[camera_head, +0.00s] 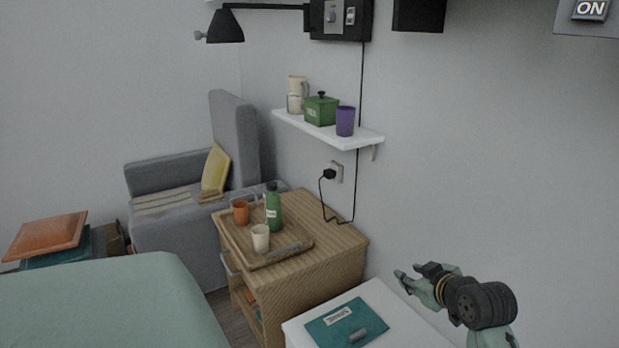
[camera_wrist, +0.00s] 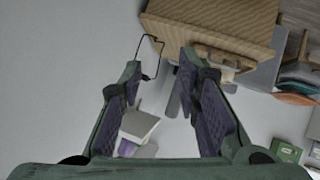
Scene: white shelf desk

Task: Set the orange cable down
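I see no orange cable in either view. My gripper (camera_head: 404,282) is at the lower right in the head view, in the air above the right part of the white desk (camera_head: 408,318). In the wrist view my gripper (camera_wrist: 160,78) has its two dark-padded fingers well apart, with nothing seen held between them. A thin tan band shows around my wrist in the head view; I cannot tell whether it is anything but part of the arm. A black cord (camera_head: 338,220) hangs from the wall socket, and it also shows in the wrist view (camera_wrist: 150,58).
A teal book (camera_head: 322,331) with a small grey item lies on the desk. The wooden cabinet (camera_head: 333,256) bears a tray (camera_head: 285,262) with a green bottle (camera_head: 273,210) and two mugs.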

